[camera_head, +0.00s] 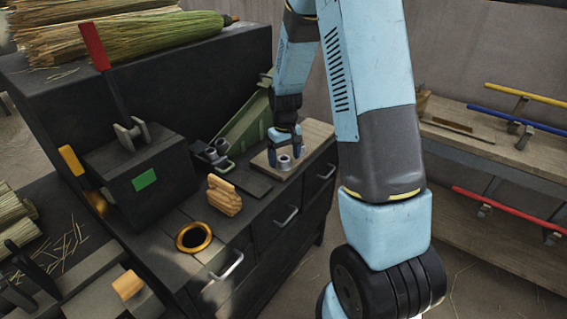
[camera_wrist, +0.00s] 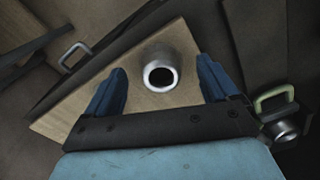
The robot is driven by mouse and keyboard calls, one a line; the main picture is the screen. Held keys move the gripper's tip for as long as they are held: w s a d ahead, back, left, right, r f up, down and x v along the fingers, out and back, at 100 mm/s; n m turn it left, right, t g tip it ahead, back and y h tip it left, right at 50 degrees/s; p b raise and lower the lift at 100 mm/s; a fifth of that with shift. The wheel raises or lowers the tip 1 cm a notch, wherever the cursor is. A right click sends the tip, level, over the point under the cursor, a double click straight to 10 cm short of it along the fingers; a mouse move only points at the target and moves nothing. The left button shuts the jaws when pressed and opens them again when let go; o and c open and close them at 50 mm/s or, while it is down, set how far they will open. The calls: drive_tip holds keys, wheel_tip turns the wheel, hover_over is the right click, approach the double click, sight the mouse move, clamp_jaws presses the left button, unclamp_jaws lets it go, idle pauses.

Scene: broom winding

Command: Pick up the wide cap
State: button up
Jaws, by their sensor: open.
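The wide cap, a short grey metal cylinder with a dark round hole in its top, stands on a light wooden board. It shows in the wrist view (camera_wrist: 160,72) and in the head view (camera_head: 284,162). The wooden board (camera_head: 315,137) lies at the far right end of the dark bench top. My gripper (camera_wrist: 163,85) is open, with one blue finger on each side of the cap in the wrist view. The fingers are apart from the cap in that view. In the head view my gripper (camera_head: 285,155) is right over the cap. The fingertip height is hard to tell.
A green sloped metal piece (camera_head: 243,128) and small metal cylinders (camera_head: 212,152) stand left of the board. A wooden brush-like block (camera_head: 224,196) and a brass ring (camera_head: 194,237) are nearer. A black box with a red lever (camera_head: 95,45) rises at left.

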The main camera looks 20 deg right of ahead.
drive_tip(key=shift+f, duration=0.9)
drive_tip(key=c, duration=1.1)
drive_tip(key=shift+r, duration=0.15)
